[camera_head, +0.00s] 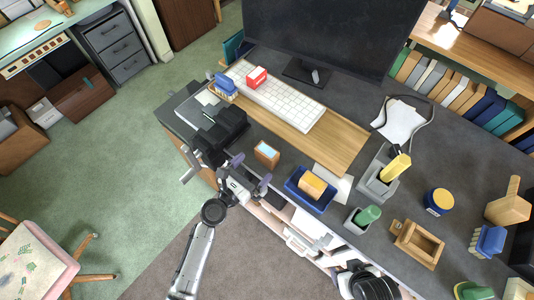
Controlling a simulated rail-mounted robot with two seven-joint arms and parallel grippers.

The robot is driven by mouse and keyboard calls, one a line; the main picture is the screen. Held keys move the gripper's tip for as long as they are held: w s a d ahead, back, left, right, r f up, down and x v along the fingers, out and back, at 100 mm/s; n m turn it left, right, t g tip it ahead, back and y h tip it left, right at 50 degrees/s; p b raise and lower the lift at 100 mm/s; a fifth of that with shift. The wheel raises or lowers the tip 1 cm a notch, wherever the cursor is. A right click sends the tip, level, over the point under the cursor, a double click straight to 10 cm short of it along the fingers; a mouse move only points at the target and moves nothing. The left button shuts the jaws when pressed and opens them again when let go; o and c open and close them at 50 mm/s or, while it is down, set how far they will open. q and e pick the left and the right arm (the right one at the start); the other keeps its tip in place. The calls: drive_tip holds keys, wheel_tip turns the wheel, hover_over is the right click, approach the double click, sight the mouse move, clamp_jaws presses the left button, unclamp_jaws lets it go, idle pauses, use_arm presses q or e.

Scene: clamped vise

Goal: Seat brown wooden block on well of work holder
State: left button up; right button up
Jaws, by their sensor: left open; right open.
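A brown wooden block (267,153) with a pale blue top face stands on the dark desk, left of the blue tray. The work holder seems to be the light wooden fixture (417,243) with a rectangular well, near the desk's front edge at right. Its well looks empty. My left gripper (252,171) is open and empty by the desk's front edge, just left of and below the block, apart from it as far as I can tell.
A blue tray (299,196) holding an orange block stands between block and fixture. A grey holder (371,184) with a yellow-handled item, a green-topped item (368,215) and a blue-yellow tin (439,201) stand nearby. The keyboard (280,98) is behind. Bare desk surrounds the block.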

sight(263, 158)
use_arm(q)
drive_tip(key=shift+x, duration=3.6)
drive_tip(key=shift+a+f, duration=0.1)
drive_tip(key=shift+c, duration=0.2)
drive_tip(key=c, duration=0.9)
